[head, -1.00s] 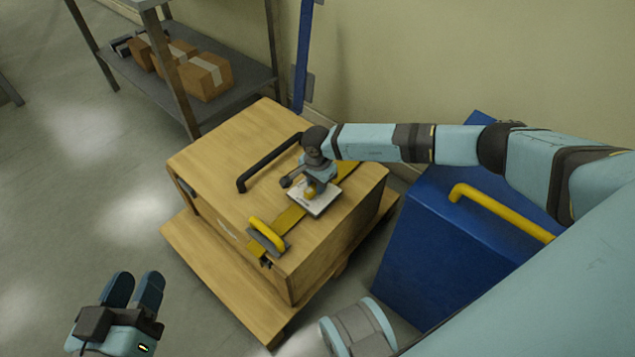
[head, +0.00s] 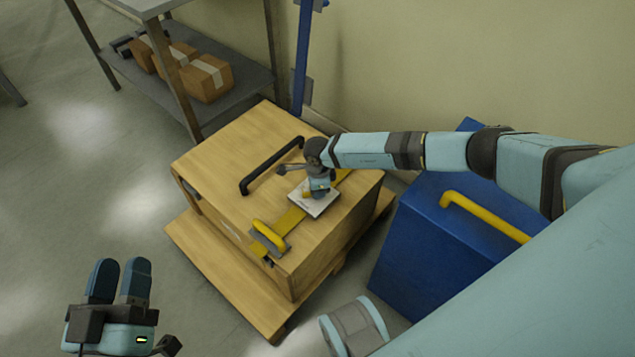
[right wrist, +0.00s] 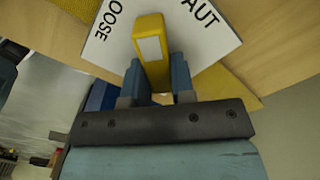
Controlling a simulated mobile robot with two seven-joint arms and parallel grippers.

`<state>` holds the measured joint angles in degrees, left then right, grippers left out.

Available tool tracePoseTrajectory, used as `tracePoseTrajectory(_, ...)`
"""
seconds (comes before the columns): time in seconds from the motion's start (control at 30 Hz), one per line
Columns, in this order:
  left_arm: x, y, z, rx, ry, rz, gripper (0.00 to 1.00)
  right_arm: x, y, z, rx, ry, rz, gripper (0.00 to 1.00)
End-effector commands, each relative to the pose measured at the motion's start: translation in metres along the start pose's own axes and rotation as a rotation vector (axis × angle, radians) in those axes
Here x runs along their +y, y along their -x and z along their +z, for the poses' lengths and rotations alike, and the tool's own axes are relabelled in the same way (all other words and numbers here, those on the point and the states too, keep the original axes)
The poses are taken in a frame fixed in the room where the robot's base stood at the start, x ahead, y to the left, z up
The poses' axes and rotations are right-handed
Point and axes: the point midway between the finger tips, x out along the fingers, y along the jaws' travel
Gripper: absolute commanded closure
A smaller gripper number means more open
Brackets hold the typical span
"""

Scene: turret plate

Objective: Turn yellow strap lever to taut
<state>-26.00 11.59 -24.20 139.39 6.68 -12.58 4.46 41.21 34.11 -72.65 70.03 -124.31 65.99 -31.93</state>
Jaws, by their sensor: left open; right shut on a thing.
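The yellow lever (right wrist: 150,48) stands on a white plate (right wrist: 110,45) lettered "OOSE" on the left and "AUT" on the right, first letters cut off or hidden. In the right wrist view it lies between the two lettered ends. My right gripper (right wrist: 156,80) is shut on it, with a blue finger on each side. In the head view the plate (head: 303,199) lies on a wooden crate, over a yellow strap (head: 289,219); my right gripper (head: 319,188) hides most of the lever. My left gripper (head: 121,264) is open and empty over the floor at the lower left.
The crate (head: 222,160) sits on a wooden pallet (head: 215,268) and bears a black handle (head: 270,165) and a yellow-handled buckle (head: 268,236). A blue box (head: 425,245) with a yellow handle (head: 485,217) stands right. A shelf (head: 245,92) with cartons stands behind.

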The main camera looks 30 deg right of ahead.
Motion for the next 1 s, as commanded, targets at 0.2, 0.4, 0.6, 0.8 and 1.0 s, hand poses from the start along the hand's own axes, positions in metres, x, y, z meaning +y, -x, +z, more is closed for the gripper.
tracePoseTrajectory(0.2, 0.0, 0.0, -0.017, 0.028, -0.011, -0.018, 0.57, 0.003, 0.004, 0.0, 0.0, -0.207, 0.001, 1.0)
tracePoseTrajectory(0.4, -0.014, 0.006, 0.009, -0.116, -0.032, -0.075, 0.57, 0.005, 0.004, 0.001, 0.002, -0.396, 0.001, 1.0)
tracePoseTrajectory(0.6, -0.028, 0.016, 0.033, -0.251, -0.048, -0.124, 0.57, 0.007, 0.004, 0.002, 0.002, -0.574, 0.0, 1.0)
tracePoseTrajectory(0.8, -0.038, 0.028, 0.051, -0.36, -0.061, -0.161, 0.57, 0.009, 0.003, 0.003, 0.001, -0.72, 0.0, 1.0)
tracePoseTrajectory(1.0, -0.044, 0.038, 0.065, -0.435, -0.066, -0.185, 0.57, 0.01, 0.002, 0.004, 0.002, -0.818, 0.001, 1.0)
